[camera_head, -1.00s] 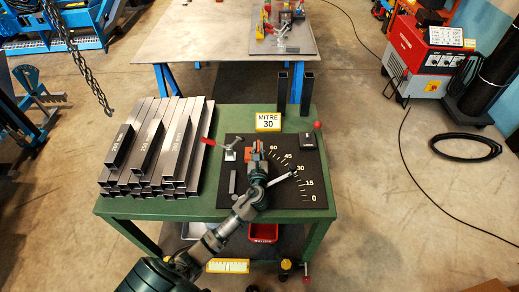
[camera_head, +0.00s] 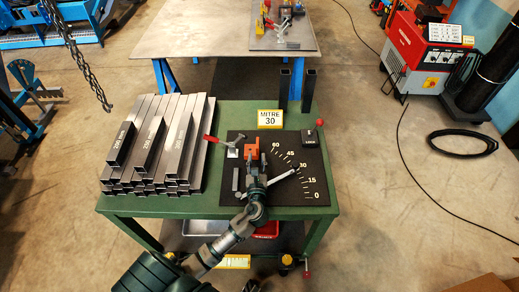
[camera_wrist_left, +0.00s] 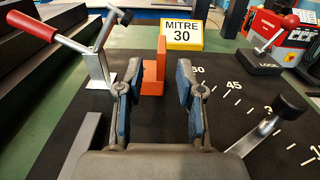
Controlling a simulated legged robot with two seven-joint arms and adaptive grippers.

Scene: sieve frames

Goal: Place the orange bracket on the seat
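The orange bracket (camera_head: 251,148) stands upright on the black mitre plate (camera_head: 310,180), left of the angle marks. In the left wrist view the orange bracket (camera_wrist_left: 153,75) shows between and just beyond the fingertips, with a clear gap on the right side. My left gripper (camera_head: 251,161) is open, on the near side of the bracket; its spread blue-padded fingers (camera_wrist_left: 159,85) show in the wrist view. I cannot make out a separate seat, and the bracket's contact with anything behind it is unclear. My right gripper is not in view.
A red-handled clamp (camera_head: 232,149) stands left of the bracket. A grey bar (camera_head: 280,179) angles out right of the gripper. A lock block (camera_head: 309,138), the mitre sign (camera_head: 270,118) and stacked steel tubes (camera_head: 150,145) are on the green table (camera_head: 225,112).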

